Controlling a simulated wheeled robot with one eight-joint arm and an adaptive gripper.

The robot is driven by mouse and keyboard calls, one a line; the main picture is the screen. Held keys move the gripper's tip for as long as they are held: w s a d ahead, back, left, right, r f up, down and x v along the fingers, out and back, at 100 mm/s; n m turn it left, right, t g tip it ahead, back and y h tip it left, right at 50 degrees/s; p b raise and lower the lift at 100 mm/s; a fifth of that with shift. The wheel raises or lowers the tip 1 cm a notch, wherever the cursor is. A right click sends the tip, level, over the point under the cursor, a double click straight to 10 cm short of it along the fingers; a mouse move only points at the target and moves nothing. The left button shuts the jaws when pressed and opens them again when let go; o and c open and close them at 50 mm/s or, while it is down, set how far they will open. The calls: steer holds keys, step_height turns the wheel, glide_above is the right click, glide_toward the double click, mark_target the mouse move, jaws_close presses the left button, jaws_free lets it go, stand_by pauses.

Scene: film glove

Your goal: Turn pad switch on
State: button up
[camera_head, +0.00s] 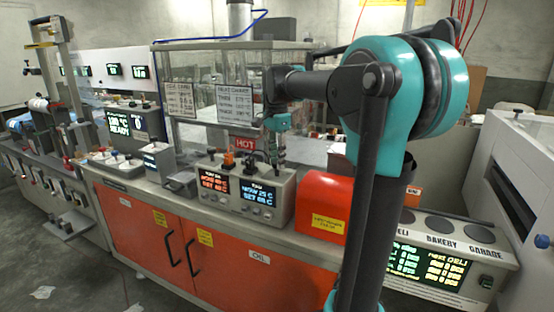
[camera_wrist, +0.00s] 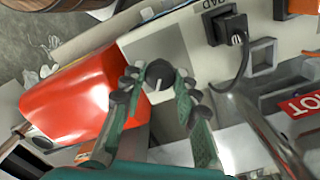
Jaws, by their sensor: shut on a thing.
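A grey control box (camera_head: 284,205) stands on the bench with two lit displays, one orange and one blue. My gripper (camera_head: 279,160) points down over its right end. In the wrist view a round black knob (camera_wrist: 160,75) with a white pointer line sits on the box top. The gripper's green fingers with dark pads (camera_wrist: 160,88) are shut on the knob, one on each side. The white line points toward the gripper's palm, at the bottom of the picture. Beside the knob is a black plug with a cord (camera_wrist: 226,27), near lettering that seems to read PAD.
A red-orange box (camera_head: 324,202) stands close to the right of the control box. A red HOT sign (camera_head: 245,144) and a glass-sided enclosure (camera_head: 205,95) are behind it. Orange cabinet doors (camera_head: 150,240) are below the bench.

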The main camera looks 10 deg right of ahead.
steer(key=shift+m, duration=0.9)
steer(key=o, duration=1.2)
steer(key=shift+c, duration=0.2)
steer(key=shift+r, duration=0.1)
step_height(320, 180, up, 12)
